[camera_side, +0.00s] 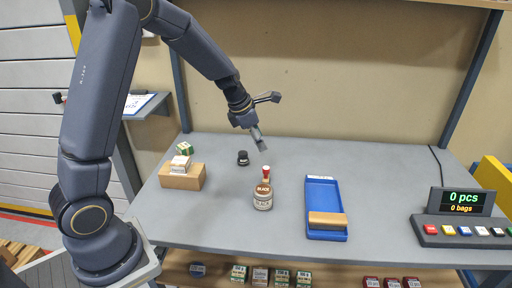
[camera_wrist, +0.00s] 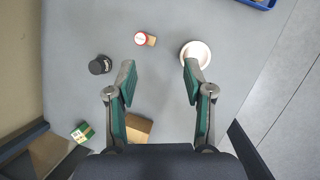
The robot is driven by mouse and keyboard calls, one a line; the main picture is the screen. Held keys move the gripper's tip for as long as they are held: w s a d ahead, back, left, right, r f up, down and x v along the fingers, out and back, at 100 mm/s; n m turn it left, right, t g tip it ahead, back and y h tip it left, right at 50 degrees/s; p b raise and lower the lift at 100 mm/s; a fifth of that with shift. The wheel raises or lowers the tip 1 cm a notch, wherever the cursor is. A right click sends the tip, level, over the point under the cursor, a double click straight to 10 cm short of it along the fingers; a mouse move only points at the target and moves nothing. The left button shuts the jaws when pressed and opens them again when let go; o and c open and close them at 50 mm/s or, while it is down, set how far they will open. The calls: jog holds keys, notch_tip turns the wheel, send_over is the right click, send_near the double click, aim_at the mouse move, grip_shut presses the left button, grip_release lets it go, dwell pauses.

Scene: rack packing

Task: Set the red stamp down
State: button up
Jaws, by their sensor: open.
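The red stamp (camera_side: 266,172) has a red top and stands on the grey table, partly hidden behind a labelled jar (camera_side: 263,199) in the side view. In the wrist view the red stamp (camera_wrist: 144,39) shows its red round top and a tan part, beyond the fingertips. My gripper (camera_side: 262,146) is above the table, tilted down, just above and behind the stamp. In the wrist view my gripper (camera_wrist: 158,73) has its fingers wide apart with nothing between them. The stamp is apart from both fingers.
A black-topped item (camera_side: 243,158) stands left of the gripper. A blue tray (camera_side: 323,190) lies right, and a counter panel (camera_side: 462,229) at far right. Table between them is clear.

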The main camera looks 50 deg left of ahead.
jog(key=s+d+r+m, duration=0.6)
jog(key=s+r+m, duration=0.1)
jog(key=r+m, duration=0.25)
jog(key=s+d+r+m, duration=0.2)
jog(key=s+m, duration=0.7)
jog(key=m, duration=0.1)
jog(key=s+d+r+m, duration=0.1)
jog(key=s+d+m, duration=0.1)
jog(key=s+m, duration=0.7)
jog(key=shift+s+r+m+t+y, duration=0.4)
jog(key=shift+m, duration=0.55)
